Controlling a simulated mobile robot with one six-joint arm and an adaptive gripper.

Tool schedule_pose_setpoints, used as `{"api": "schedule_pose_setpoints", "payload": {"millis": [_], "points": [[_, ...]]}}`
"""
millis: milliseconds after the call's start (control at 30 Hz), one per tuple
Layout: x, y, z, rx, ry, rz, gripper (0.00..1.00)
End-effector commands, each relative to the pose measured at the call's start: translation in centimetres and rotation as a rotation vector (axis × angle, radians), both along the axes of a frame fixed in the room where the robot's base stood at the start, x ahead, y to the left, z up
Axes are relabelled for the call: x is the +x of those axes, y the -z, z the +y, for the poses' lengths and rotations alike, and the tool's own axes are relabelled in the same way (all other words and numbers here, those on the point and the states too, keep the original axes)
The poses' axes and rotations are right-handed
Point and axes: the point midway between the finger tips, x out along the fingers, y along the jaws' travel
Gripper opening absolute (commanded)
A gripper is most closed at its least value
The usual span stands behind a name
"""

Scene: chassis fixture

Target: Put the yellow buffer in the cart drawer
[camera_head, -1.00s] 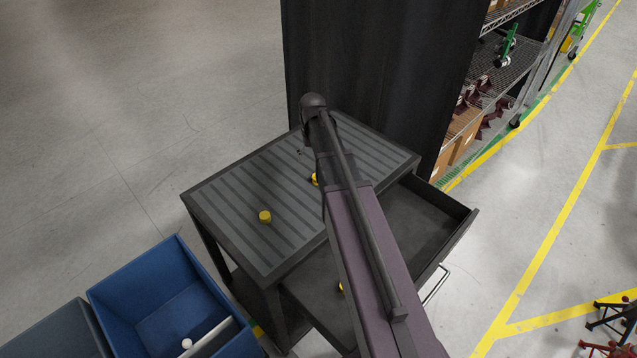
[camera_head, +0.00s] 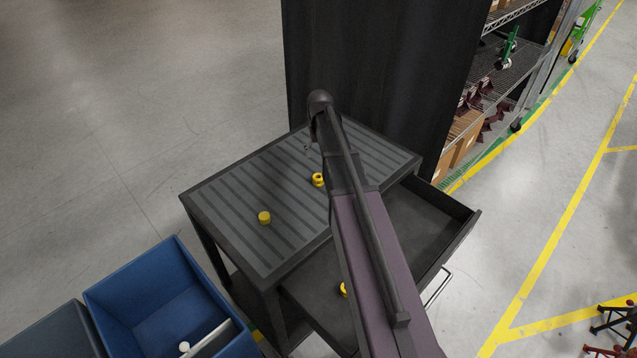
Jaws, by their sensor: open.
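One yellow buffer (camera_head: 264,218) stands on the ribbed top of the dark cart (camera_head: 225,205). A second yellow buffer (camera_head: 318,180), with a dark centre, is on the top just left of my arm. A third yellow piece (camera_head: 343,289) lies in the pulled-out cart drawer (camera_head: 425,230), partly hidden by my arm. My arm reaches across the drawer and cart top. My gripper (camera_head: 308,147) is mostly hidden behind my wrist; only a small dark part shows over the far side of the top. It is open, apart from the buffers in this view.
A blue bin (camera_head: 150,290) with a white rod-like part stands at the lower left, beside a grey bin (camera_head: 55,335). A black curtain (camera_head: 385,70) and wire shelving (camera_head: 510,75) stand behind the cart. Open floor with yellow lines lies to the right.

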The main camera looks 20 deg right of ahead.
Motion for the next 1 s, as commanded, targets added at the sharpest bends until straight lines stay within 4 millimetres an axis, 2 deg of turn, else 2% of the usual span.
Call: {"api": "schedule_pose_setpoints", "payload": {"millis": [33, 700, 1000], "points": [[0.0, 0.8, 0.0, 0.0, 0.0, 0.0, 0.97], [0.0, 6.0, -0.1, 0.0, 0.002, 0.0, 0.97], [0.0, 7.1, -0.1, 0.0, 0.002, 0.0, 0.97]]}}
